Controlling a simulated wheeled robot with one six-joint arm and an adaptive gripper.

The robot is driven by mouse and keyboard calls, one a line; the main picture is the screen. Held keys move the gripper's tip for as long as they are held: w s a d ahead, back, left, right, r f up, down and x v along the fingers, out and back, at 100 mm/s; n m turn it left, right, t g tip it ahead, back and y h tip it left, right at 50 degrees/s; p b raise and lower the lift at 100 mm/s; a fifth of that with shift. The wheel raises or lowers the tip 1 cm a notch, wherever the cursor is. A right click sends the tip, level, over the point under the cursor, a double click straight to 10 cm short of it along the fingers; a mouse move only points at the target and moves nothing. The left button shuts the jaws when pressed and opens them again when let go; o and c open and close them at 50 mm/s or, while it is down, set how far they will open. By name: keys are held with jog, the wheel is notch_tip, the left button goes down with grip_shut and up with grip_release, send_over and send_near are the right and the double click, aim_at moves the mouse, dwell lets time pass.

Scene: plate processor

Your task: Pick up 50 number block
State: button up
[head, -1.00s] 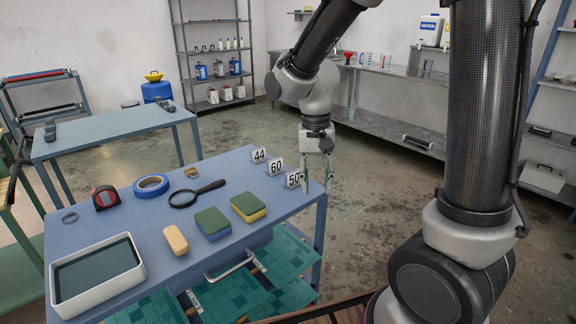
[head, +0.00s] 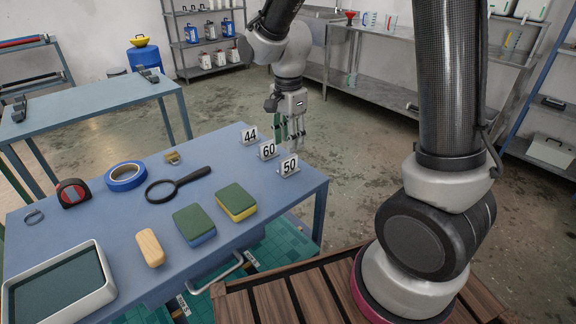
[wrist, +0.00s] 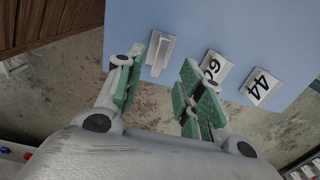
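The 50 number block (head: 289,166) is a small white stand with black digits near the right corner of the blue table (head: 110,220). The 60 block (head: 268,150) and the 44 block (head: 250,135) stand in a row behind it. My gripper (head: 291,130) is open and empty, beyond and above the blocks in the head view. In the wrist view the 50 block (wrist: 160,53) appears beyond the gap between my open fingertips (wrist: 160,77), apart from them and nearer the left finger. The right finger partly covers the 60 block (wrist: 217,66); the 44 block (wrist: 260,87) is clear.
A green-and-yellow sponge (head: 236,201), a green-and-blue sponge (head: 194,225), a magnifying glass (head: 178,184), blue tape (head: 126,176), a wooden block (head: 150,247) and a white tray (head: 60,285) share the table. Open floor lies beyond the table's right edge.

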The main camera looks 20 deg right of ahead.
aim_at(288, 157)
notch_tip(288, 157, down, 7)
jog(key=shift+r, duration=0.1)
jog(key=shift+c, duration=0.5)
grip_shut()
